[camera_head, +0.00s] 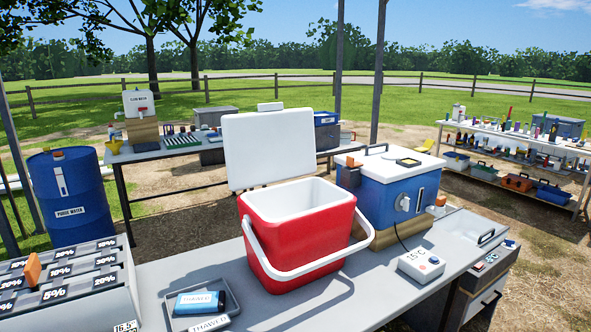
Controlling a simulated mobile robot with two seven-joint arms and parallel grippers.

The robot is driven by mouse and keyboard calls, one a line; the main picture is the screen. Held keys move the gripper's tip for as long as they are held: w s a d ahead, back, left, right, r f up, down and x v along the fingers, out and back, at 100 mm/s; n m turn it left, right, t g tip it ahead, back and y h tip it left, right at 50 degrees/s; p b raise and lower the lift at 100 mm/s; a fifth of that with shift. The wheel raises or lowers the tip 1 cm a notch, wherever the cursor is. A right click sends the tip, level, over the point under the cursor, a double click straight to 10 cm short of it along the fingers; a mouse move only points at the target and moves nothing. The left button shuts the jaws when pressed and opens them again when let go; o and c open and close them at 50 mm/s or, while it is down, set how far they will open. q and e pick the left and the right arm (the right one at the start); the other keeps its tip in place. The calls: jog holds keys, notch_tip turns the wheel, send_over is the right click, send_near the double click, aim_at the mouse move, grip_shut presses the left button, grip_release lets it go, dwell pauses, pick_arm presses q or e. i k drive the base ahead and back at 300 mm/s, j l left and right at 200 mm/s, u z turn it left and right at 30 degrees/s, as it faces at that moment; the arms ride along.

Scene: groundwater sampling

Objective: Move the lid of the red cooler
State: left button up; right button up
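The red cooler (298,232) stands on the grey table in the middle of the view. Its white lid (268,149) is upright behind the opening, so the cooler is open and its white inside shows. No contents are visible from here. The white carrying handle (318,266) hangs down over the front of the cooler. Neither of my grippers is in view.
A blue box with a white top (388,187) stands right of the cooler, a white 15°C unit (421,265) before it. A tray with a blue pack (201,303) lies front left, beside a labelled compartment rack (69,278). A blue barrel (69,195) stands left.

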aim_at(272, 144)
jog(key=i+l+u, duration=0.2)
jog(key=i, duration=0.25)
jog(key=i+l+u, duration=0.15)
jog(key=i, duration=0.25)
jog(key=i+l+u, duration=0.2)
jog(key=i+l, duration=0.15)
jog(key=k, duration=0.15)
jog(key=l+u, duration=0.15)
jog(key=l, duration=0.3)
jog(key=k+l+u, duration=0.2)
jog(key=l, duration=0.25)
jog(key=i+l, duration=0.05)
jog(key=i, duration=0.05)
